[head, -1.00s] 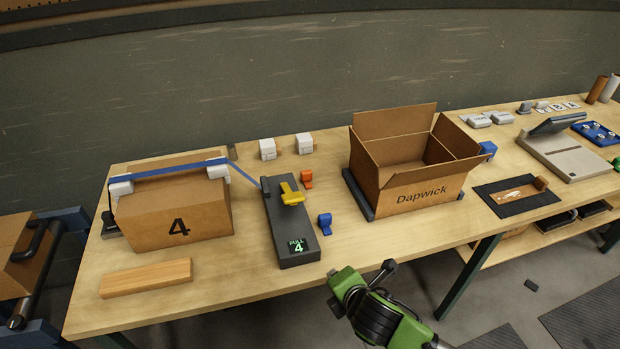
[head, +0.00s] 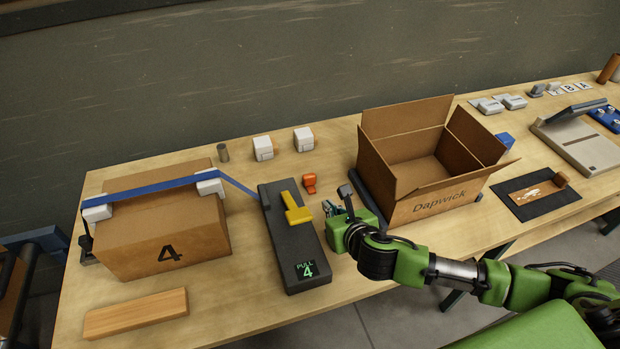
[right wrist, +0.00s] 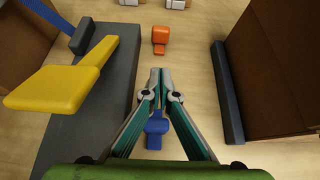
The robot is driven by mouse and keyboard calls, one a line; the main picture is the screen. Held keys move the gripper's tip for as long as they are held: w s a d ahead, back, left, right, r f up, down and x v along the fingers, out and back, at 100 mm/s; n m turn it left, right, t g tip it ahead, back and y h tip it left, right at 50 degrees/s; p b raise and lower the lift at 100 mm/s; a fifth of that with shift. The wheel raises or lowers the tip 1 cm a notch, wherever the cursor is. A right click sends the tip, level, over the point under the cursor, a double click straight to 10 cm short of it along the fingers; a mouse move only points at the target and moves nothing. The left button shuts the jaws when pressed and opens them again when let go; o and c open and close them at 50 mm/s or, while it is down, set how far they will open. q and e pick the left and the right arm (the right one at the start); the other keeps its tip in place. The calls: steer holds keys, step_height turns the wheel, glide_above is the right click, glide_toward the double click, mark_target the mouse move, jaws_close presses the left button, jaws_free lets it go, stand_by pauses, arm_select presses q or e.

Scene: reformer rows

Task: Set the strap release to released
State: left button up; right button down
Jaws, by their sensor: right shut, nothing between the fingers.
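The strap release is a dark block (head: 294,262) with a yellow lever (head: 295,207) on top and a green display reading "PULL 4". A blue strap (head: 160,187) runs from its far end over white corner pieces on the closed box marked 4 (head: 170,249). In the right wrist view the yellow lever (right wrist: 55,86) is large at the left, apart from the fingers. My right gripper (head: 330,206) is to the right of the lever, empty, its fingertips (right wrist: 161,72) together. A blue clip (right wrist: 155,130) shows beneath the fingers on the table. My left gripper is out of view.
An orange clip (head: 309,182) sits just right of the block. The open Dapwick box (head: 440,203) stands on a dark base to the right of my gripper. A wooden bar (head: 135,313) lies at the front left. White blocks (head: 263,148) stand at the back.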

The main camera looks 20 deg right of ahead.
steer(key=shift+s+r, duration=0.15)
steer(key=shift+s, duration=0.15)
steer(key=shift+s+r, duration=0.15)
steer(key=shift+s, duration=0.15)
steer(key=shift+w, duration=0.25)
glide_toward(310, 182)
steer(key=x, duration=0.2)
steer(key=f+p+x, duration=0.1)
steer(key=x, duration=0.1)
steer(key=shift+f, duration=0.1)
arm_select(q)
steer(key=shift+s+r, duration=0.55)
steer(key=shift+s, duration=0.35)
arm_select(e)
steer(key=shift+w+f, duration=0.1)
steer(key=shift+w, duration=0.9)
